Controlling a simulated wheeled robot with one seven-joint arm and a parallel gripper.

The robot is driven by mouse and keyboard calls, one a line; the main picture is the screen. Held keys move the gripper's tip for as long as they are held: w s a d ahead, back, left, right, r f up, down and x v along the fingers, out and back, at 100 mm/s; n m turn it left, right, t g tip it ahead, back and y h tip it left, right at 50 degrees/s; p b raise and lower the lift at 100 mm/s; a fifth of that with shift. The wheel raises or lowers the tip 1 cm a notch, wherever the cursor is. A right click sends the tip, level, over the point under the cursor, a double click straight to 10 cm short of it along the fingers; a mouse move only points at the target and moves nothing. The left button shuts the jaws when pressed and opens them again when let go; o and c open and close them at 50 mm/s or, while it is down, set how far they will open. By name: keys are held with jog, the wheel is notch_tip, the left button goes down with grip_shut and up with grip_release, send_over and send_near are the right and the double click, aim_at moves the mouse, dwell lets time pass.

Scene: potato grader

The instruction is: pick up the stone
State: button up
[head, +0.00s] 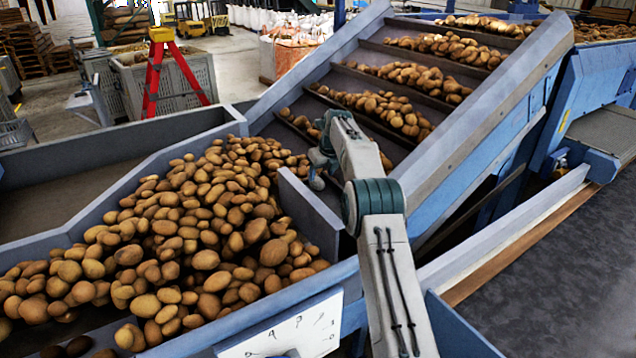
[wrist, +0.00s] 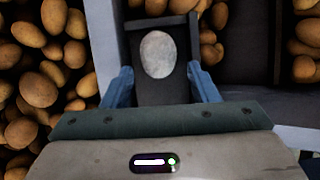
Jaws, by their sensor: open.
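The stone (wrist: 158,54) is a pale grey, speckled oval in the wrist view. It lies on a dark surface beside the potatoes, between and just beyond my fingertips. My gripper (wrist: 162,82) is open, with one blue finger on each side and nothing held between them. In the head view my gripper (head: 318,165) hangs over the foot of the conveyor, beside the potato heap. The stone cannot be made out in the head view, where my arm and a grey divider cover that area.
A large potato heap (head: 200,240) fills the hopper at left. A grey divider plate (head: 308,215) stands beside my gripper. The inclined conveyor (head: 350,90) carries potatoes between dark cleats, with a high side wall (head: 480,95) at right. A red stepladder (head: 153,80) stands behind.

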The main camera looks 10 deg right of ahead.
aim_at(319, 180)
jog(key=shift+p+x, duration=0.85)
jog(key=shift+x, duration=1.45)
jog(key=shift+a, duration=0.1)
jog(key=c, duration=0.8)
jog(key=shift+r, duration=0.15)
